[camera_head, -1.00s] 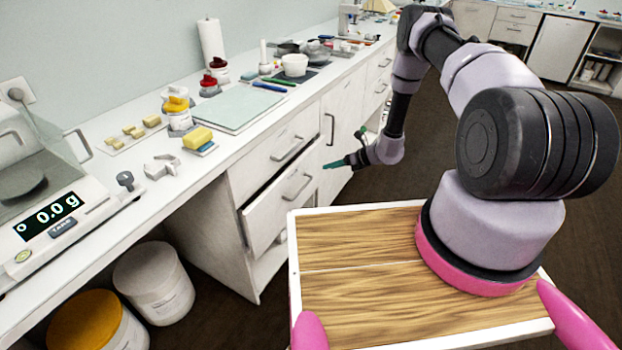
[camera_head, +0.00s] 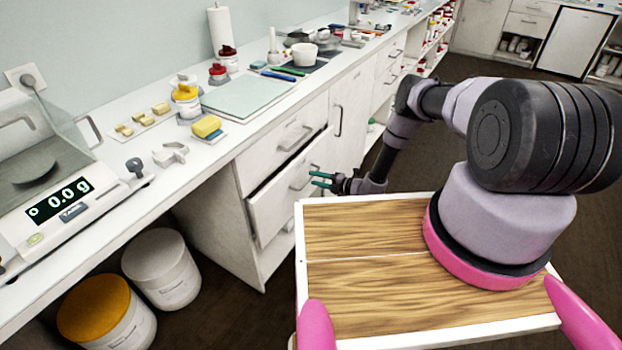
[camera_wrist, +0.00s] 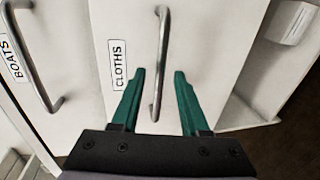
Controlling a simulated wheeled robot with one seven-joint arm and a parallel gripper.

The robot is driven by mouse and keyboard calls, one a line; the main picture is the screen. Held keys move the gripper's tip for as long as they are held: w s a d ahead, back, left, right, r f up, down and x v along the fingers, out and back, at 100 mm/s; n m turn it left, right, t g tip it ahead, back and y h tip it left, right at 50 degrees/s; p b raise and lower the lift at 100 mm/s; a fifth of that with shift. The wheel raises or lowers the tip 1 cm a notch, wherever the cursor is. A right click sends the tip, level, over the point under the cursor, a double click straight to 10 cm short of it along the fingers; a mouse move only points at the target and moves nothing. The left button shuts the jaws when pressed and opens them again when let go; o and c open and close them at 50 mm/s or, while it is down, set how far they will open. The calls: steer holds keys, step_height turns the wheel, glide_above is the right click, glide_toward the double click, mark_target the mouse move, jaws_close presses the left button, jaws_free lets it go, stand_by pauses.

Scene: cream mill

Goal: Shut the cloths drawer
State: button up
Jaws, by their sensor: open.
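The cloths drawer (camera_head: 282,204) is the second drawer down under the counter, and it stands partly pulled out. In the wrist view its white front (camera_wrist: 198,45) bears the label "CLOTHS" (camera_wrist: 119,65) beside a grey bar handle (camera_wrist: 160,60). My gripper (camera_head: 322,179) is just in front of this drawer in the head view. In the wrist view its green fingers (camera_wrist: 158,72) are open, one on each side of the handle's near end. I cannot tell whether they touch it.
The boats drawer (camera_wrist: 70,25), labelled "BOATS", is beside it in the wrist view. The counter (camera_head: 212,160) carries a scale (camera_head: 62,205) and a pale board (camera_head: 248,96). Two tubs (camera_head: 160,268) (camera_head: 106,312) stand on the floor to the left.

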steer(key=shift+x, duration=1.35)
jaws_close()
stand_by(0.4)
